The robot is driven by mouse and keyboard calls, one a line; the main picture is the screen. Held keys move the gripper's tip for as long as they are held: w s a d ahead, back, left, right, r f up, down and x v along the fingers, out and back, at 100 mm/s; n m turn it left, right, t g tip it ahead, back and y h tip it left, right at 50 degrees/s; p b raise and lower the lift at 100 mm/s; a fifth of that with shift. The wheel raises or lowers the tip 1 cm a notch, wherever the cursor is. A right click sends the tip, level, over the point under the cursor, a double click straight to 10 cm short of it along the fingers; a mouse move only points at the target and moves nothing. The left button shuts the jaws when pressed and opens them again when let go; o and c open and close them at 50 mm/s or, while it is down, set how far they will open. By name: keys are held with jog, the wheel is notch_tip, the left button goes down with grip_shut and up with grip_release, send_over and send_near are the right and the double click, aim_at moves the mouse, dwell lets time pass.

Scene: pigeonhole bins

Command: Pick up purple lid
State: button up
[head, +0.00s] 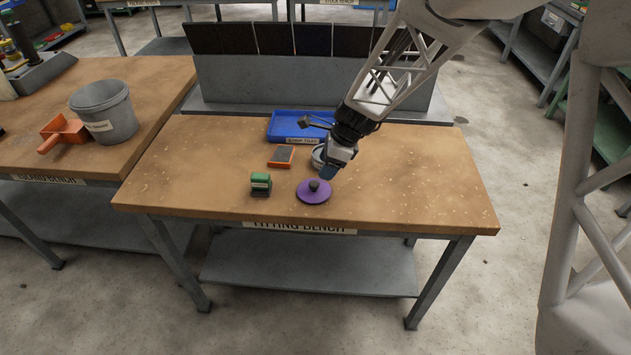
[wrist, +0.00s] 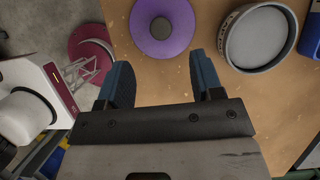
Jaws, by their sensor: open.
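The purple lid (head: 313,191) lies flat on the wooden bench near its front edge, with a dark round knob in its middle. In the wrist view the purple lid (wrist: 162,28) is at the top centre, beyond the fingertips. My gripper (head: 329,172) is above the bench, just behind and to the right of the lid in the head view. In the wrist view my gripper (wrist: 158,72) has its two blue fingers apart with nothing between them. The gripper appears apart from the lid.
A grey round container (head: 318,157) stands behind the gripper, partly hidden; it also shows in the wrist view (wrist: 258,38). A green block-like item (head: 261,184), an orange-edged box (head: 281,157) and a blue tray (head: 285,125) are on the bench. The bench's right side is clear.

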aim_at(315, 183)
dwell(0.3)
jog(key=shift+x, duration=1.3)
jog(key=shift+x, duration=2.55)
grip_shut()
